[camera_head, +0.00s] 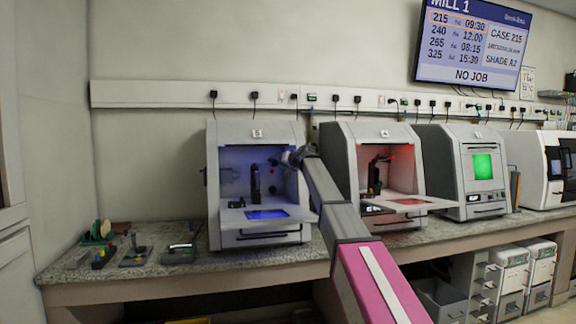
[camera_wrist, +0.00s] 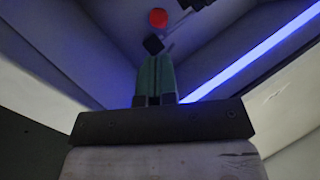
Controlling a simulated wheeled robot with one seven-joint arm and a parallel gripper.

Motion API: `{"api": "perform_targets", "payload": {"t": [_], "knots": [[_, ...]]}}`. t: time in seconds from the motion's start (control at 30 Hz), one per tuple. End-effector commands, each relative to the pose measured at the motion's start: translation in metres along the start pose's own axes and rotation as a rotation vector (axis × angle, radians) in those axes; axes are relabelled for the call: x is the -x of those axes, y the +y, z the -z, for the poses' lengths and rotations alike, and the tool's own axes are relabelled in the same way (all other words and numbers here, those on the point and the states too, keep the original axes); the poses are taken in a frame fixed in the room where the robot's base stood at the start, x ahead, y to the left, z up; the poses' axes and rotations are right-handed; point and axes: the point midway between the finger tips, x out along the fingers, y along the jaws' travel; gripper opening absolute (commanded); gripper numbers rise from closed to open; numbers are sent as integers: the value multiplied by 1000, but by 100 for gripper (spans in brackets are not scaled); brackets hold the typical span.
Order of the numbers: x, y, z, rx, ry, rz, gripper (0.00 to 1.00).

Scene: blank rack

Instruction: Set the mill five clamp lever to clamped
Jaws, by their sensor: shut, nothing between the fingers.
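Mill five (camera_head: 226,219), a grey machine labelled 5, stands open at the left of the mills, with a blue-lit inside. My arm reaches into its opening from the right. My gripper (camera_wrist: 155,62) is shut and empty, its teal fingers together in the wrist view. Just past the fingertips is a small dark block (camera_wrist: 153,44), with a thin grey piece beside it. A round red knob (camera_wrist: 158,18) is farther up. I cannot tell which of these belongs to the clamp lever, or whether the fingers touch anything. The lever's position is not clear in the head view.
A dark upright spindle (camera_head: 255,184) stands inside mill five, left of my arm. Its tray (camera_head: 290,211) sticks out in front. Red-lit mill four (camera_head: 345,150) is close on the right. Small tools lie on the counter (camera_head: 110,268) at the left.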

Motion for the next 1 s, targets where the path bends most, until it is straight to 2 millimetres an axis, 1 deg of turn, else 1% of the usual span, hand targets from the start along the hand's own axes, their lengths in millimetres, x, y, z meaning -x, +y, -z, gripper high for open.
{"api": "perform_targets", "payload": {"t": [0.03, 0.1, 0.2, 0.3, 0.4, 0.73, 0.87, 1.0], "knots": [[-13, 0, 2, 0, -1, 1, 0], [-25, 0, 2, 0, -2, 1, 0], [-39, 1, 1, -1, -1, 0, 0], [-47, 1, 1, 0, 0, 0, 0], [-50, 0, 1, 0, 0, 0, 0], [-51, 1, -1, 0, 0, 0, 0], [-55, 6, -9, -1, -1, -1, 0], [-64, 14, -21, -1, -1, -1, 0]]}}
